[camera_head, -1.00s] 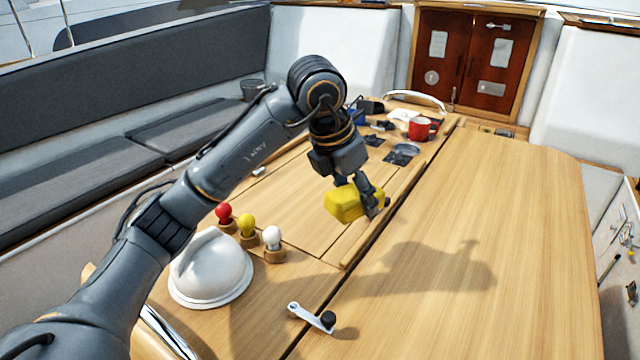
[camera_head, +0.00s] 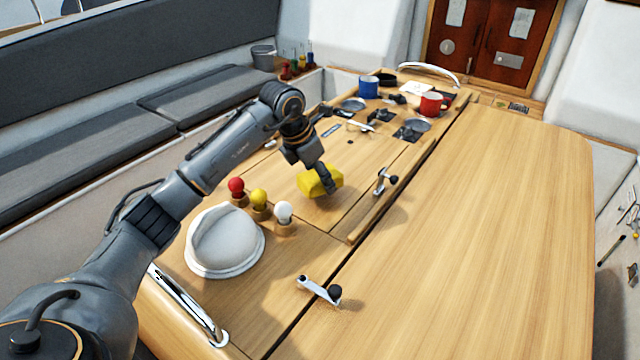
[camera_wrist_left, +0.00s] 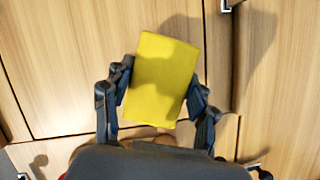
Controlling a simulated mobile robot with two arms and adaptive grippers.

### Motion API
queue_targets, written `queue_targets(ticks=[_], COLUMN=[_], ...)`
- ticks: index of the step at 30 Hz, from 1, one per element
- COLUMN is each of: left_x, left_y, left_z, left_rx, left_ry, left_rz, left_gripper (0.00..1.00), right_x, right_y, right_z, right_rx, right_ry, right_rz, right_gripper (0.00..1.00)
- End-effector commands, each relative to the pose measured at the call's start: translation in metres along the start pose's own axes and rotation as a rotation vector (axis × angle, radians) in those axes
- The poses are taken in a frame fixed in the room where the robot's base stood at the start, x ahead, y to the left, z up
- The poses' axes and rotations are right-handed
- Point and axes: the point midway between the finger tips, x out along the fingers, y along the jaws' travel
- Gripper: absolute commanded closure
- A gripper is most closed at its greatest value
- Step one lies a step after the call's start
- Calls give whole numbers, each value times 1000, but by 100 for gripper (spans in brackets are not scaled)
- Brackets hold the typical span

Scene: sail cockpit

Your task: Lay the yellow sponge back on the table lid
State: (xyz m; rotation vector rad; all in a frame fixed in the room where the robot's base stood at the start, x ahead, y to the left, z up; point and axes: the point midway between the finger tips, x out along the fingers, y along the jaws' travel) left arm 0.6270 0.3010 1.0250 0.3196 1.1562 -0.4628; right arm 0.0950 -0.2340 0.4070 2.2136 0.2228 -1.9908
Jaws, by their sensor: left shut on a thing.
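The yellow sponge (camera_head: 322,181) is held in my left gripper (camera_head: 326,178), low over the wooden table lid (camera_head: 345,165), between the three coloured knobs and a metal crank handle. In the left wrist view the sponge (camera_wrist_left: 160,78) lies between the two fingers of my left gripper (camera_wrist_left: 157,95), which press on its sides. The lid's planks and seams show behind it. A shadow shows beside the sponge; whether its underside touches the lid I cannot tell. My right gripper is not in view.
Red (camera_head: 236,186), yellow (camera_head: 259,198) and white (camera_head: 284,211) knobs stand left of the sponge, near a white dome (camera_head: 226,240). Crank handles lie right (camera_head: 382,181) and in front (camera_head: 320,290). Mugs, blue (camera_head: 369,87) and red (camera_head: 431,104), stand farther back. The right table leaf (camera_head: 490,220) is clear.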

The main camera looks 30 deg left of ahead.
Motion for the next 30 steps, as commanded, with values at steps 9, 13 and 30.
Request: queue_targets(ticks=[9,13,30], left_x=[30,30,31], left_y=[1,1,0], left_z=[-12,-12,-13], left_rx=[0,0,0], left_ry=[0,0,1], left_rz=[-1,0,0], left_gripper=[68,68,20], right_x=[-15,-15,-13], right_y=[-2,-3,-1], right_z=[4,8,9], right_rx=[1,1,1], right_ry=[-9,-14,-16], right_rz=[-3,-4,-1], right_gripper=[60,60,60])
